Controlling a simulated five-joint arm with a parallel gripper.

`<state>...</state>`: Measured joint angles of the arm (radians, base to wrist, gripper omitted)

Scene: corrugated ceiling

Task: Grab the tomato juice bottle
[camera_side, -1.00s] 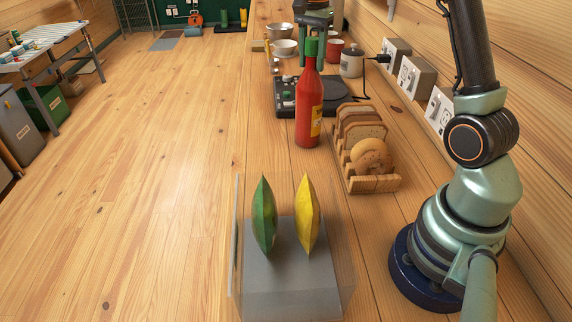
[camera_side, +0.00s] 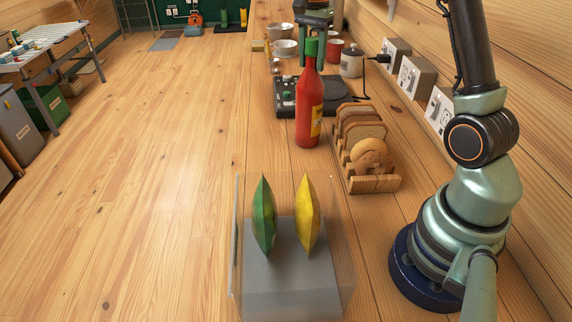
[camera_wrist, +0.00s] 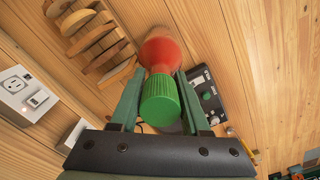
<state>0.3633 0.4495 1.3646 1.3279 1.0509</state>
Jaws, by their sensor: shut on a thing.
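The tomato juice bottle (camera_side: 309,108) is red with a green cap and a yellow label. It stands upright on the wooden counter in the side view. In the wrist view the bottle (camera_wrist: 160,48) shows from above, its ribbed green cap closest to the camera. My gripper (camera_wrist: 163,78) has its two green fingers on either side of the bottle's neck, shut on it.
A wooden rack with bread slices (camera_side: 365,150) stands close to the right of the bottle. A dark appliance (camera_side: 288,97) is behind it. A clear-sided bin (camera_side: 290,295) with a green and a yellow packet is in front. Wall sockets (camera_side: 415,78) line the right.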

